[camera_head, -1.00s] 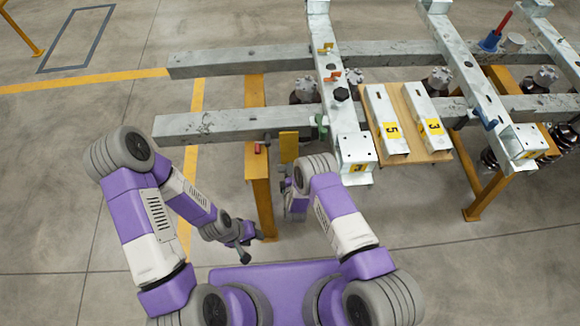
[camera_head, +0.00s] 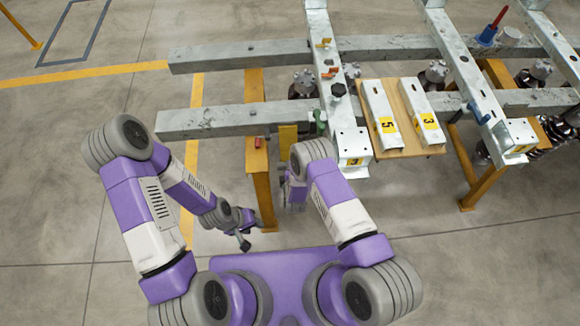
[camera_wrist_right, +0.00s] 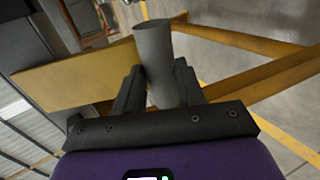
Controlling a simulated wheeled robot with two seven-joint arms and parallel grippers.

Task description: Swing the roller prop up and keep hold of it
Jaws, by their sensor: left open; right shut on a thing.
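My right gripper (camera_wrist_right: 160,92) is shut on a grey cylinder, which looks like the roller of the roller prop (camera_wrist_right: 157,55). The cylinder stands between the two dark fingers in the right wrist view, its top end showing above them. In the head view my right gripper is mostly hidden by its own arm, beside the yellow post, and I cannot make out the roller there. My left gripper (camera_head: 244,241) is open and empty, low over the floor left of the yellow post.
Grey beams (camera_head: 215,120) rest on yellow stands (camera_head: 258,185). A yellow plate (camera_head: 288,137) is close to my right arm. A wooden board (camera_head: 415,152) with white numbered blocks lies right of the near crossbar.

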